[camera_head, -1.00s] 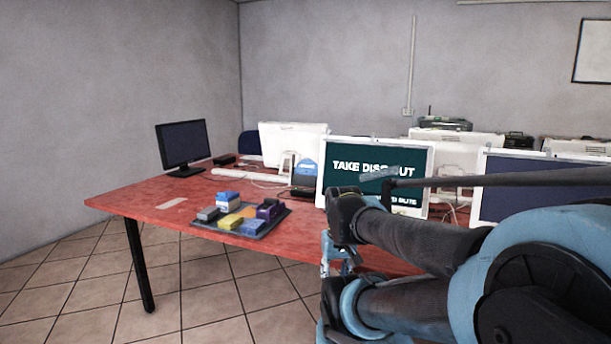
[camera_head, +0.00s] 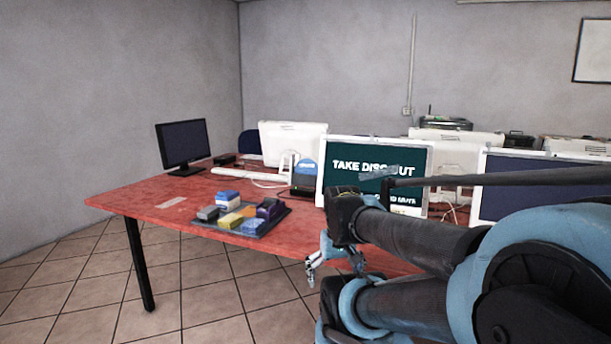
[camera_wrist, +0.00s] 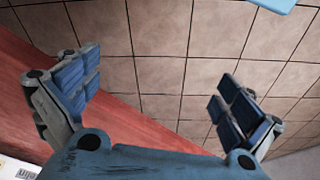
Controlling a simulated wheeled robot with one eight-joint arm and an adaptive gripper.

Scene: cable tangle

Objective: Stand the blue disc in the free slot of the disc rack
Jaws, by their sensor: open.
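A blue, round-topped disc shape (camera_head: 305,172) stands on the red table, just left of the screen, with its lower part in or behind a dark base. A white upright frame (camera_head: 289,161) is beside it on the left. I cannot tell for sure which is the disc rack or where its free slot is. My gripper (camera_head: 330,266) is in front of the table's near edge, well short of the disc. In the wrist view my gripper (camera_wrist: 155,90) is open and empty, with its two padded fingers wide apart over floor tiles.
The red table (camera_head: 140,203) carries a dark tray (camera_head: 243,233) of coloured blocks near its front edge. A screen (camera_head: 345,185) reading "TAKE DISC OUT" stands right of the disc. A black monitor (camera_head: 183,144) is at the left. The tiled floor in front is clear.

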